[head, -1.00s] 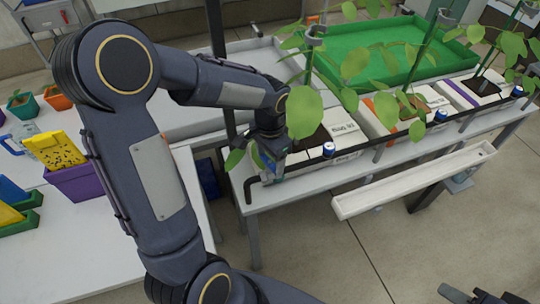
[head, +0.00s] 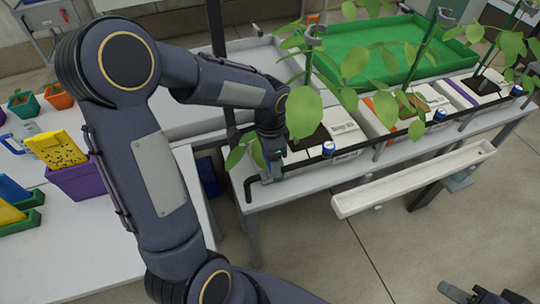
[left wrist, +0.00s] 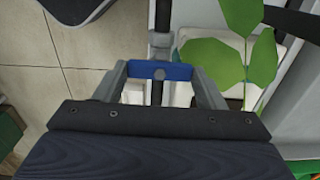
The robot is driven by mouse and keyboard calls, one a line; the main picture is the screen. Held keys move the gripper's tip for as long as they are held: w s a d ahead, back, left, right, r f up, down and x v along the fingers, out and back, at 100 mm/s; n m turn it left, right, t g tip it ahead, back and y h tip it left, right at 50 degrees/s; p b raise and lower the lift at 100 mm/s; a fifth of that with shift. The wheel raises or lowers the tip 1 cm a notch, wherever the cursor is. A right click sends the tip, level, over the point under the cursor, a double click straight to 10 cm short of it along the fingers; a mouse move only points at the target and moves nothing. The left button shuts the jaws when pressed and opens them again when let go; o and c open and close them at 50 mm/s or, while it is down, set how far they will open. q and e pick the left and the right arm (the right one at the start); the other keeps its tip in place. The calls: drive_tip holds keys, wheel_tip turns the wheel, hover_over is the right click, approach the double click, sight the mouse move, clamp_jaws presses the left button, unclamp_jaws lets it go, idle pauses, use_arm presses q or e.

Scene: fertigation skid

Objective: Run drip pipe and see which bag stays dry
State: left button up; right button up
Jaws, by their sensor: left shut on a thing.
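My left gripper (head: 272,172) is at the near left end of the bench, by the black drip pipe (head: 370,147) along the bench front. In the left wrist view its fingers (left wrist: 160,84) are shut on a blue handle (left wrist: 173,72) lying crosswise over the pipe. Three white grow bags with plants stand in a row: the near bag (head: 346,132), the middle bag (head: 433,98) and the far bag (head: 482,84). Leaves hide parts of them. My right gripper (head: 480,296) is partly cut off at the bottom right; its fingers are unclear.
A white gutter (head: 410,182) runs below the bench front. Small blue-topped cups (head: 328,149) sit along the pipe. A green tray (head: 390,62) lies behind the bags. The left table holds a purple pot (head: 80,178) and yellow cards (head: 55,150).

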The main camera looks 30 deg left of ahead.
use_arm(q)
drive_tip(key=o, duration=1)
drive_tip(key=shift+r, duration=0.15)
wheel_tip(320, 180, up, 8)
drive_tip(key=shift+f, duration=0.25)
